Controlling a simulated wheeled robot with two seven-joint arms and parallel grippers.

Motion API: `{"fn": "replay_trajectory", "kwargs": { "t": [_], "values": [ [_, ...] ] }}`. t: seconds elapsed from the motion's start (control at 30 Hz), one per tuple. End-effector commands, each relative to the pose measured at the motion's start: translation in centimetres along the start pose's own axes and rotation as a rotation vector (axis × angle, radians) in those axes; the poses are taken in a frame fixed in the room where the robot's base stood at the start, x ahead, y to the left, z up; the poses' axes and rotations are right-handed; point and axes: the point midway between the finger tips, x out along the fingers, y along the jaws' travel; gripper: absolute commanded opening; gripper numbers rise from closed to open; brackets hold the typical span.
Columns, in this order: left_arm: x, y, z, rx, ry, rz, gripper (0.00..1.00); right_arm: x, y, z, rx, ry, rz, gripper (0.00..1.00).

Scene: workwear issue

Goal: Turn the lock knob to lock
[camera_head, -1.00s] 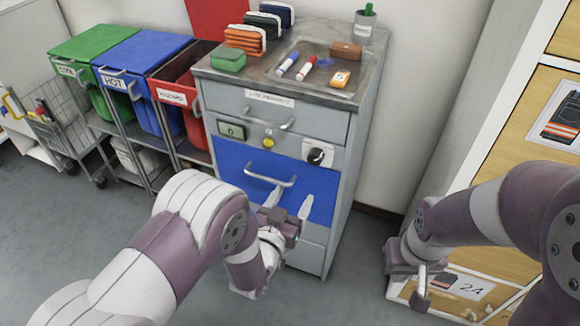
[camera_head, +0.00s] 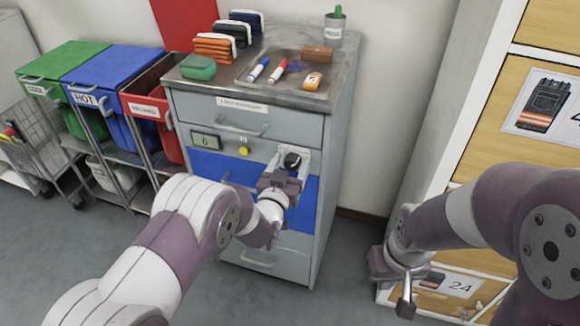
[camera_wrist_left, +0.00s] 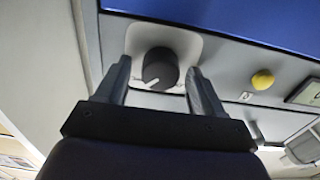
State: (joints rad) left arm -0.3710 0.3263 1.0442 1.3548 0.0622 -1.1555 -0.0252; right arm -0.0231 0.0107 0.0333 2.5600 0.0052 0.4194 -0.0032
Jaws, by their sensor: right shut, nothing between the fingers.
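The lock knob (camera_head: 292,160) is a dark round knob on a white plate, on the grey cabinet's front right of the yellow button. In the left wrist view the knob (camera_wrist_left: 160,66) shows a white mark at its lower left. My left gripper (camera_head: 289,165) is in front of it with its fingers open. In the left wrist view one finger is on each side of the knob, with visible gaps. My right gripper (camera_head: 406,300) is shut and empty, low in front of the wooden drawers, away from the cabinet.
A small display (camera_head: 205,140) and a yellow button (camera_head: 244,151) are left of the knob. A blue drawer (camera_head: 215,168) lies below. Markers, pouches and boxes lie on the cabinet top (camera_head: 240,86). Coloured bins (camera_head: 105,62) stand left; wooden drawers (camera_head: 490,120) stand right.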

Motion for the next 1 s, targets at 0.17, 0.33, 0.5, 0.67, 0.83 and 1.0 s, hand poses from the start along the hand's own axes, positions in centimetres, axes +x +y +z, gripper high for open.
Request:
{"fn": "replay_trajectory", "kwargs": {
  "t": [0.17,0.33,0.5,0.67,0.83,1.0],
  "values": [
    [-0.03,0.0,0.01,0.0,0.0,0.0,0.13,0.0,0.0,0.0,0.0,0.0,0.0,0.0],
    [-0.04,0.0,0.02,-0.003,0.0,0.0,0.12,0.01,0.0,0.0,0.0,0.0,0.0,0.0],
    [-0.05,-0.01,0.06,-0.035,0.0,0.0,0.12,0.1,0.0,0.01,0.0,0.0,0.0,0.0],
    [-0.06,-0.05,0.13,-0.115,-0.001,0.0,0.12,0.27,0.0,0.03,0.0,0.0,0.0,0.0],
    [-0.08,-0.11,0.21,-0.252,-0.002,0.0,0.12,0.54,0.0,0.06,0.0,0.0,0.0,0.0],
    [-0.07,-0.17,0.23,-0.414,-0.002,-0.001,0.12,0.83,0.0,0.1,0.0,0.0,0.0,0.0]
  ]
}}
